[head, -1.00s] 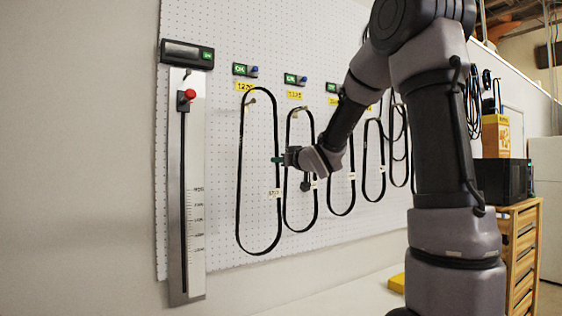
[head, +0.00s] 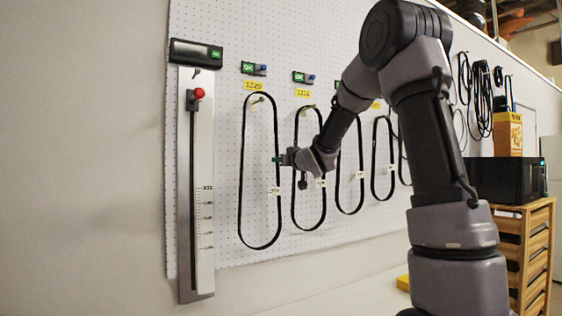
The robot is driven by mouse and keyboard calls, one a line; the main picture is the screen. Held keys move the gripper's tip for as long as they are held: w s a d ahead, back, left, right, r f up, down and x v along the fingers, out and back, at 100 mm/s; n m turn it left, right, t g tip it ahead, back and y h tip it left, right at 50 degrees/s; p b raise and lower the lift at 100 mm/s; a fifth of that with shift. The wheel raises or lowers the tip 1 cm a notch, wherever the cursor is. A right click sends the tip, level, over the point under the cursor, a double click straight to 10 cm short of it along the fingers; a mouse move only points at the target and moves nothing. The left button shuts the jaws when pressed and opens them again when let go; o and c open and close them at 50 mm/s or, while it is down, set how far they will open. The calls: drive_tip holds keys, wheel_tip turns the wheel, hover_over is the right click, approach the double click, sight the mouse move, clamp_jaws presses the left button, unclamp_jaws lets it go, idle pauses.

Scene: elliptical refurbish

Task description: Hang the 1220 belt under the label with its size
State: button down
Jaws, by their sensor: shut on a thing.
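A long black belt (head: 241,180) hangs as a narrow upright loop on the left side of the pegboard, with a small white tag (head: 274,191) too blurred to read. My gripper (head: 279,159) is shut on the belt's right strand, about mid-height. The top of the loop is just below the yellow label (head: 254,85), which appears to read 1220. A peg (head: 258,99) shows inside the loop's top, close under the belt. I cannot tell whether the belt rests on it.
Several other belts hang to the right, the nearest (head: 296,180) under its own yellow label (head: 303,93), close behind my wrist. A measuring gauge with a red knob (head: 199,93) stands at the left. A wooden drawer unit (head: 525,240) with a black box (head: 505,177) is at the right.

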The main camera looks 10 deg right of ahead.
drive_tip(key=shift+w+a+f, duration=0.15)
drive_tip(key=shift+w, duration=0.4)
drive_tip(key=shift+w+a+f, duration=0.15)
drive_tip(key=shift+w+f, duration=0.15)
drive_tip(key=shift+w, duration=0.05)
drive_tip(key=shift+w+f, duration=0.1)
drive_tip(key=shift+f, duration=0.4)
drive_tip(key=c, duration=1)
unclamp_jaws()
drive_tip(key=shift+o, duration=0.2)
